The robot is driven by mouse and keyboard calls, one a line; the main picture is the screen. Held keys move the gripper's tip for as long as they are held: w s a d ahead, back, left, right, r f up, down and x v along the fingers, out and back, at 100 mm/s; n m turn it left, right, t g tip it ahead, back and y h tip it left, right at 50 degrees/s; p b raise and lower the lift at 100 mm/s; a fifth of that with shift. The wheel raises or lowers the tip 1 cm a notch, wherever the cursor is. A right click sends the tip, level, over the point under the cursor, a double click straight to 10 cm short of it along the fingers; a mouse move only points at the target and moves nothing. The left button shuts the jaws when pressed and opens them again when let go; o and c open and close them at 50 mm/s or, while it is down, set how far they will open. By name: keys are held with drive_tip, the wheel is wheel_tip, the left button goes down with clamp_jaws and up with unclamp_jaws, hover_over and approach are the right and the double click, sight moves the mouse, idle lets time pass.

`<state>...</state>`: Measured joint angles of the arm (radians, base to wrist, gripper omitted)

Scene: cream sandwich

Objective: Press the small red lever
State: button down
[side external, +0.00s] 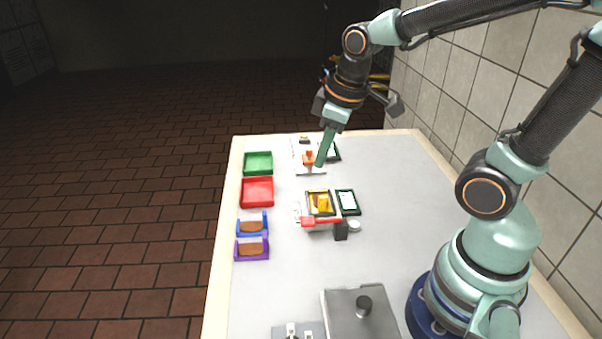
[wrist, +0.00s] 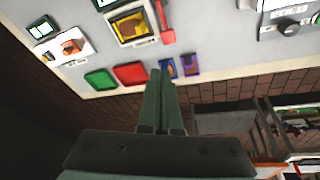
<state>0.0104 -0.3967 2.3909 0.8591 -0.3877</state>
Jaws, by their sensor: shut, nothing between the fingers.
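A red lever (side external: 320,221) lies along the near side of a dark-framed unit with a yellow piece (side external: 323,203) in it. The lever also shows at the top of the wrist view (wrist: 166,30), right of that unit. My gripper (side external: 320,163) is shut and empty, its green fingers pointing down at the far part of the table, well beyond the lever. It is beside a small orange-red part (side external: 308,156) on a white station; I cannot tell whether they touch. The closed fingertips (wrist: 161,72) also show in the wrist view.
A green tray (side external: 258,163), a red tray (side external: 257,192), and blue (side external: 266,219) and purple (side external: 239,254) holders with brown pieces line the left edge. A small screen (side external: 347,202) stands right of the yellow unit. A grey box with a black knob (side external: 365,304) is nearer.

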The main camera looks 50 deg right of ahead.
sight(312, 219)
wheel_tip(312, 219, down, 7)
drive_tip(key=w+n+g, duration=0.1)
drive_tip(key=n+g, duration=0.1)
drive_tip(key=n, duration=0.2)
drive_tip(key=shift+w+d+n+g, duration=0.2)
drive_tip(key=shift+w+n+g, duration=0.05)
drive_tip(key=shift+n+g, duration=0.05)
drive_tip(key=shift+w+a+f, duration=0.15)
drive_tip(key=shift+f, duration=1.6)
drive_tip(key=shift+w+a+f, duration=0.1)
drive_tip(key=shift+f, duration=1.6)
drive_tip(key=shift+f, duration=1.4)
drive_tip(key=shift+s+d+r, duration=0.25)
drive_tip(key=shift+s+d, duration=0.3)
drive_tip(key=shift+s, duration=0.05)
drive_tip(key=shift+s+d+r, duration=0.25)
drive_tip(key=shift+s+d, duration=0.3)
drive_tip(key=shift+s, duration=0.05)
drive_tip(key=shift+r, duration=0.15)
wheel_tip(312, 219, up, 12)
drive_tip(key=shift+s, duration=0.25)
